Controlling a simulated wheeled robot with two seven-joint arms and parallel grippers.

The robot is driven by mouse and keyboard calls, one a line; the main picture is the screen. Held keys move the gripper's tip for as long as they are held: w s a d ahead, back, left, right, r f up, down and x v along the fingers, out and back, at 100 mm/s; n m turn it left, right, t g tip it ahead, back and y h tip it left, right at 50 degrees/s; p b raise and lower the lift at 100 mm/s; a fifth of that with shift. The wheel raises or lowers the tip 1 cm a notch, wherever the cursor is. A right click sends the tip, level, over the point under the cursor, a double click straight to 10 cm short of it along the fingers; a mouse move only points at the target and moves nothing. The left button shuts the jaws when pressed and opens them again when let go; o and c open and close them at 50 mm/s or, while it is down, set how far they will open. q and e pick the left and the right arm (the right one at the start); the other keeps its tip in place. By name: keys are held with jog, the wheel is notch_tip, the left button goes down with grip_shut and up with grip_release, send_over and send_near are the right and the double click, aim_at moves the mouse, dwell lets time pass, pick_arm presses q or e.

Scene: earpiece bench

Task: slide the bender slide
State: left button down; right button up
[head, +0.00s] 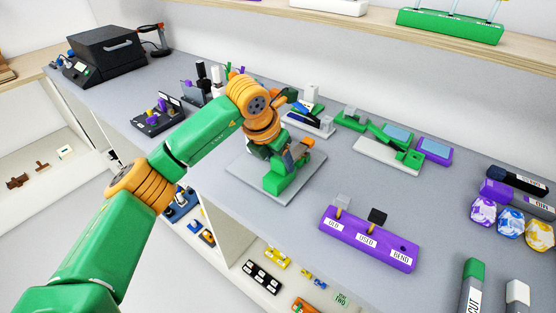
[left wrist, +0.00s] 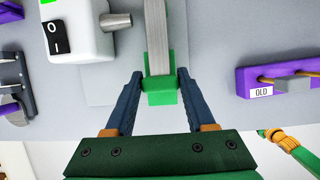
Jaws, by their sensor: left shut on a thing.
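The bender (head: 284,180) is a green tool with an orange part on a grey plate (head: 250,181), in the middle of the bench in the head view. In the left wrist view, its green slide block (left wrist: 162,92) sits below a long grey bar (left wrist: 158,40). My left gripper (left wrist: 160,78) has its two dark blue fingers on either side of the green block and is shut on it. In the head view my arm and wrist hide most of the fingers. My right gripper is not in view.
A purple rack (head: 365,241) labelled OLD, USED and BEND stands right of the bender. A white machine (left wrist: 82,28) with a switch and metal nozzle is close by at upper left in the wrist view. Green tools on a white base (head: 390,155) stand behind.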

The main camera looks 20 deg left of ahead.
pick_arm(q)
jog(key=shift+c, duration=1.2)
grip_release()
jog(key=shift+s, duration=0.1)
jog(key=shift+s+a+r, duration=0.1)
jog(key=shift+r, duration=0.25)
jog(key=d+b+v, duration=0.1)
jog(key=v, duration=0.5)
jog(key=shift+a+r+b, duration=0.25)
jog(key=shift+a+b, duration=0.05)
jog(key=shift+a, duration=0.2)
